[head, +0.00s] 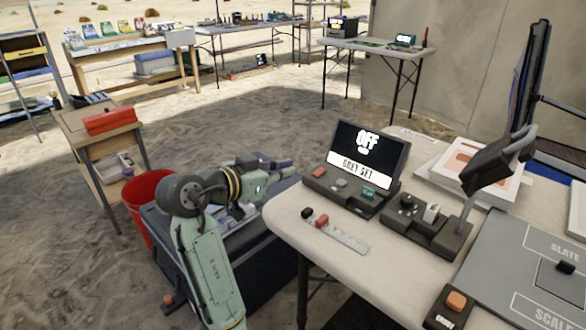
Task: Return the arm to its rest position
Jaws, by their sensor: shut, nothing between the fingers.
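My pale green arm rises from the bottom of the head view, bends at a dark elbow joint, and its forearm points right. My gripper (282,165) is at the far end of it, small and dark. It is shut with nothing in it. It sits left of the near table (285,215), beyond that table's left corner and apart from the display console. Parts of the wrist and fingers overlap, so their exact outline is hard to make out.
The near table holds a console (366,160) reading "OFF" and "GREY SET", a scanner-like device on a stand (495,165), and a grey sorting board (500,262). A red bucket (150,190) and a wooden side table (75,125) stand left of my arm.

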